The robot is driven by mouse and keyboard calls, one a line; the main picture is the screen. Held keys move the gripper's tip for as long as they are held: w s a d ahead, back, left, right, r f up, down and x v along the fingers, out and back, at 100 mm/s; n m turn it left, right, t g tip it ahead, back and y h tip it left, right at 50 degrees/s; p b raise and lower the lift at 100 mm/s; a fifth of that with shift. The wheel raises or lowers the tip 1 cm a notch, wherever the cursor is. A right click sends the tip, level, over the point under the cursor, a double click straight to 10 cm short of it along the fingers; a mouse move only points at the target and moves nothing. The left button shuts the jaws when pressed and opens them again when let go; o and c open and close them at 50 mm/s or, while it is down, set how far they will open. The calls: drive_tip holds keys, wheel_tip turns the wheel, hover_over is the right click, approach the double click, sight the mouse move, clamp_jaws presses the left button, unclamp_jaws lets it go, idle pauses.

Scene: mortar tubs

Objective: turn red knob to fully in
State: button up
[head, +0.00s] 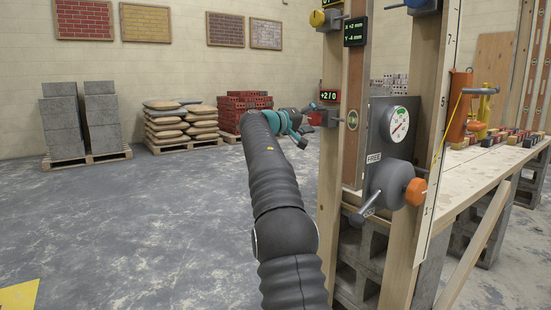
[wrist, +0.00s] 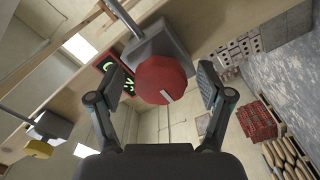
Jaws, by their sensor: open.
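The red knob (wrist: 160,80) is a round, faceted knob with a white mark on its face, mounted on a grey block. In the wrist view it sits between the two fingers of my gripper (wrist: 163,84), with a gap showing at each side. My gripper is open, and nothing is held. In the head view my gripper (head: 303,124) is at the left side of the wooden post, and the red knob (head: 316,118) is partly hidden by it. A small display (head: 328,96) above the knob reads "+2/0".
A yellow knob (head: 317,18) is higher on the post, and an orange knob (head: 416,192) is lower right beside a round dial (head: 399,124). A lever label reads "FREE" (head: 374,158). Brick and bag pallets stand far behind.

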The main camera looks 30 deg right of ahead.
drive_tip(key=n+p, duration=0.1)
drive_tip(key=n, duration=0.1)
drive_tip(key=n+p, duration=0.1)
drive_tip(key=n, duration=0.4)
drive_tip(key=shift+r+p, duration=0.3)
drive_tip(key=shift+p, duration=0.1)
drive_tip(key=n+p, duration=0.2)
drive_tip(key=n, duration=0.3)
drive_tip(key=n+p, duration=0.1)
drive_tip(key=n, duration=0.4)
drive_tip(key=shift+n, duration=0.3)
drive_tip(key=n, duration=0.4)
drive_tip(key=shift+w+n+p, duration=0.15)
drive_tip(key=shift+n+p, duration=0.25)
drive_tip(key=shift+a+n, duration=0.3)
drive_tip(key=s+a, duration=0.1)
drive_tip(key=a, duration=1.2)
drive_tip(key=s+a+f+m+t+y+p, duration=0.1)
drive_tip(key=s+a+f+m+y, duration=0.2)
drive_tip(key=s, duration=0.6)
drive_tip(key=s+a+f+m+t+y+p, duration=0.1)
drive_tip(key=s+a+f+m+y+p, duration=0.1)
drive_tip(key=s+a+y, duration=0.3)
drive_tip(key=s+a+f+m, duration=0.1)
drive_tip(key=s+a, duration=0.2)
drive_tip(key=shift+s+m+y, duration=0.35)
drive_tip(key=shift+m+y, duration=0.05)
